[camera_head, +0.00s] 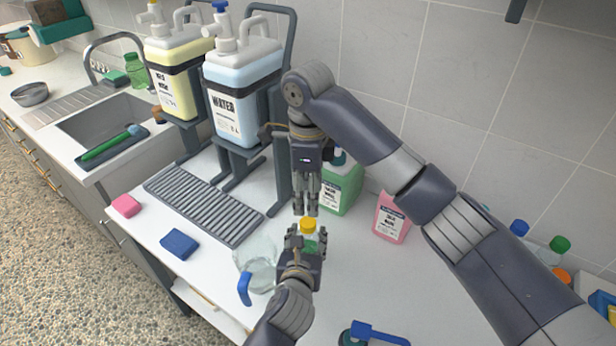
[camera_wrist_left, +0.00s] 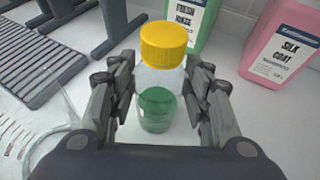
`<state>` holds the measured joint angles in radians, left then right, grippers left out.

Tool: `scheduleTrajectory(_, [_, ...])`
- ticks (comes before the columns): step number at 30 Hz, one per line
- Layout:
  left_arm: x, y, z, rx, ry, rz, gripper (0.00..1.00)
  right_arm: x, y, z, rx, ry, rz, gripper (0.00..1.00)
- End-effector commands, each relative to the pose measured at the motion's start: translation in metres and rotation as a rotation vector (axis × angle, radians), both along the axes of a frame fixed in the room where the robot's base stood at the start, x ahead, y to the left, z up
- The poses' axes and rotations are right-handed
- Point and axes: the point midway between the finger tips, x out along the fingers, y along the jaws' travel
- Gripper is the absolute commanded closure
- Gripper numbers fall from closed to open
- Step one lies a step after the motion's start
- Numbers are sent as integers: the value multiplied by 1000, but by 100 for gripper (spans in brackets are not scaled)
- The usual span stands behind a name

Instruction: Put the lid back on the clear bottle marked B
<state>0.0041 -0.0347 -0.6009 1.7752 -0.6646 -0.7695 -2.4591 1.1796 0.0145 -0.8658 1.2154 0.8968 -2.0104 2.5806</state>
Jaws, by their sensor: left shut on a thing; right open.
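My left gripper (camera_head: 304,240) is shut on a small clear bottle with green content in its lower part (camera_wrist_left: 157,110). A yellow lid (camera_head: 308,225) sits on top of this bottle; it is also plain in the left wrist view (camera_wrist_left: 164,43). The bottle stands upright between the left fingers. I cannot see a letter on it, nor tell whether the lid is tightened. My right gripper (camera_head: 312,212) is open, pointing down just above the yellow lid. I cannot tell whether its fingertips touch the lid.
A clear jug (camera_head: 262,275) with a blue handle stands left of my left gripper. Behind are a green FRESH RINSE container (camera_head: 343,190) and a pink SILK COAT container (camera_head: 391,217). Blue-, green- and orange-capped bottles (camera_head: 550,254) stand at right. A blue-handled item (camera_head: 378,332) lies in front.

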Motion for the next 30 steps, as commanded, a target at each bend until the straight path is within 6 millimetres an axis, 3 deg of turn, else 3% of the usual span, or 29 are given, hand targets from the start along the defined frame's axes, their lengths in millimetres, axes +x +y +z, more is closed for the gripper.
scheduleTrajectory(3, [-1,0,-2,1,4,1,100,1,-1,20,-1,-4,-1,48])
scheduleTrajectory(9, [-1,0,-2,1,4,1,100,0,0,37,-1,-2,-1,48])
scheduleTrajectory(20, [-1,0,-2,1,4,1,100,0,0,40,1,1,-1,48])
scheduleTrajectory(21, [-1,0,-2,1,4,1,48,0,0,40,1,1,-1,48])
scheduleTrajectory(24, [0,0,-2,1,3,1,32,0,0,40,1,0,0,48])
scheduleTrajectory(30, [0,0,-1,0,1,0,32,0,0,40,1,0,0,48])
